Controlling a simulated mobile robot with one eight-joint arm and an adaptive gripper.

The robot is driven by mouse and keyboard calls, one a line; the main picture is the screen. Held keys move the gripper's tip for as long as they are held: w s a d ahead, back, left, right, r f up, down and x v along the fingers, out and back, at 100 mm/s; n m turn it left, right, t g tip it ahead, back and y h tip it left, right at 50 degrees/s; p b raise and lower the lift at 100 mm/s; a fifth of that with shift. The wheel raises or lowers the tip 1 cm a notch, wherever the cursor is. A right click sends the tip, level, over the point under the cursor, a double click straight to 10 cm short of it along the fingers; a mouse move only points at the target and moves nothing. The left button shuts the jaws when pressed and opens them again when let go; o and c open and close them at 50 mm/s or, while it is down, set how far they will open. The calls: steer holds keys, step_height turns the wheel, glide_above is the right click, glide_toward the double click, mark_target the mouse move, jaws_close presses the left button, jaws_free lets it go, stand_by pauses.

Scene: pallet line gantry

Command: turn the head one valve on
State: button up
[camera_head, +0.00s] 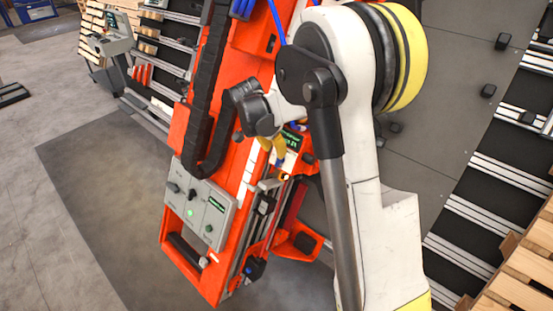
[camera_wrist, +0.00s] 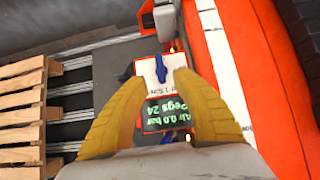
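A valve with a blue handle (camera_wrist: 161,70) sits on a white plate (camera_wrist: 149,68) on the orange machine. In the wrist view the handle lies between my gripper's (camera_wrist: 161,78) two yellow fingertips, with visible gaps on both sides. My gripper is open and empty. Whether the fingertips are level with the handle or short of it I cannot tell. A dark display (camera_wrist: 167,114), upside down in the wrist view, reads "Air 0.0 bar" and "Pegs 24". In the head view my gripper (camera_head: 279,168) is small, and the handle cannot be made out there.
The orange gantry (camera_head: 189,254) carries a grey control panel (camera_head: 200,213) with a lit green button. A black cable chain (camera_head: 207,110) runs along it. A wooden pallet (camera_wrist: 22,107) lies at the left in the wrist view. Grey floor (camera_head: 38,220) is clear at left.

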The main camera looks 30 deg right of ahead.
mark_target(279, 165)
steer(key=b+x, duration=0.1)
steer(key=x, duration=0.5)
steer(key=shift+f, duration=0.1)
jaws_close()
